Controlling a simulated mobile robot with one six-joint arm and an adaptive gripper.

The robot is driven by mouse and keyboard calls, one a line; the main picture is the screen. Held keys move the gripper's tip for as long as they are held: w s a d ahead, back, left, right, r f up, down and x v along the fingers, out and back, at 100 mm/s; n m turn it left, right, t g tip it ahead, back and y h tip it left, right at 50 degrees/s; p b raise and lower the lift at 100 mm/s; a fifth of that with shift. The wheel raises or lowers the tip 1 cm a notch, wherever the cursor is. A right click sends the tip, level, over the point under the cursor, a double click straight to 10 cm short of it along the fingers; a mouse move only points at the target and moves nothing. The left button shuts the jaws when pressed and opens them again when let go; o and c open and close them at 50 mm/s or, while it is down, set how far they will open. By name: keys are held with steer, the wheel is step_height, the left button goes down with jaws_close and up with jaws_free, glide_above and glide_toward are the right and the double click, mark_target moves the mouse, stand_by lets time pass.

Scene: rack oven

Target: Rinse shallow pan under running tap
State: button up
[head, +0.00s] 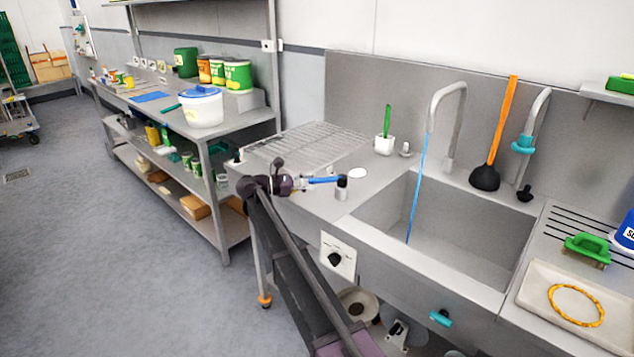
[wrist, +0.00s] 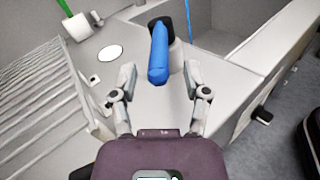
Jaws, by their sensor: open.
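My gripper (head: 300,184) is open, over the counter left of the sink. In the wrist view my gripper (wrist: 160,78) has its fingers spread, with a blue handle (wrist: 158,60) between and ahead of the tips. The blue handle (head: 324,180) joins a small white post with a black top (head: 342,190); I cannot tell whether the fingers touch it. The left tap (head: 447,95) runs a thin blue stream of water (head: 417,190) into the sink (head: 465,225). No pan is clearly identifiable; a shallow beige tray (head: 535,292) lies at right with a yellow ring (head: 576,305) in it.
A wire rack (head: 305,147) lies behind my gripper. A green scrubber (head: 587,247) is at right.

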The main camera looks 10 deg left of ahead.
steer(key=v, duration=0.8)
steer(key=shift+a, duration=0.25)
